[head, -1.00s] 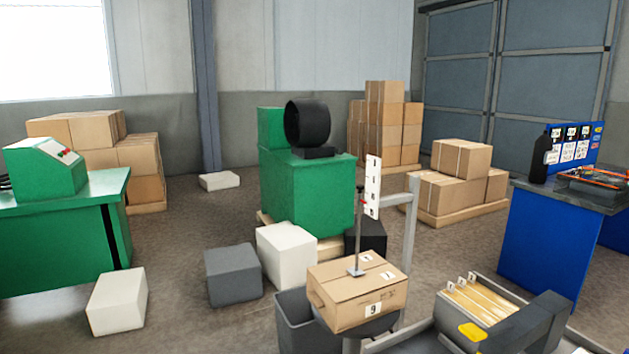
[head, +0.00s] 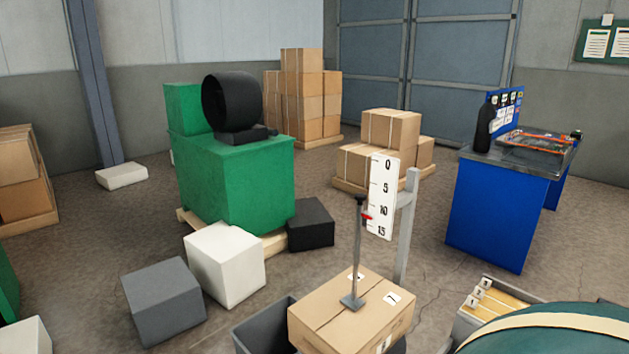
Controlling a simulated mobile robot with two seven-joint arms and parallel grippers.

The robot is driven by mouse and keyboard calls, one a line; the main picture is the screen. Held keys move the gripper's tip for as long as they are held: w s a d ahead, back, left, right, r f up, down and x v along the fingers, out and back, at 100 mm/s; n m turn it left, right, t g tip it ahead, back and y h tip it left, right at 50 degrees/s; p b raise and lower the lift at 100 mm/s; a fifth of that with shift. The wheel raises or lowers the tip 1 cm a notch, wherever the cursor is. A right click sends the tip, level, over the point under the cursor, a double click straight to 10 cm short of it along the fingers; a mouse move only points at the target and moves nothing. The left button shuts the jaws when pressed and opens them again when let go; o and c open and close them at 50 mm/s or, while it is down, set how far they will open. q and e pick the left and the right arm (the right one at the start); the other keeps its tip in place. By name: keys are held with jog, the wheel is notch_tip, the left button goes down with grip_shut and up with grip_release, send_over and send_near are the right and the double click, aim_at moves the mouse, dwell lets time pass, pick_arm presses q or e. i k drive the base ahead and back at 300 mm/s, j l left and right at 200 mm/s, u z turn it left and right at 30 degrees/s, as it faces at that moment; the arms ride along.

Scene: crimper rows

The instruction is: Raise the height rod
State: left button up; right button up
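The height rod (head: 357,255) is a thin grey upright rod with a dark top and a small flat foot. Its foot rests on top of a closed cardboard box (head: 335,318). A red pointer (head: 366,217) on the rod sits beside a white scale plate (head: 382,195) marked 0, 5, 10 and 15 from top to bottom. The pointer is between the 10 and 15 marks, close to 10. The scale is fixed to a grey post (head: 405,230). Neither of my grippers is in view.
A dark grey bin (head: 262,330) stands left of the box. A tray with numbered dividers (head: 488,300) is at the lower right, partly covered by a green rounded shape (head: 555,335). Grey (head: 168,300), white (head: 225,262) and black (head: 310,225) blocks lie on the floor.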

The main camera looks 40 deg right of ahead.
aim_at(351, 300)
jog(key=i+z, duration=0.3)
jog(key=i+j+z, duration=0.25)
jog(key=i, duration=0.3)
jog(key=i+j+z, duration=0.45)
jog(key=z, duration=0.25)
jog(key=i+j+z, duration=0.25)
jog(key=z, duration=0.2)
jog(key=i+j+z, duration=0.2)
jog(key=z, duration=0.2)
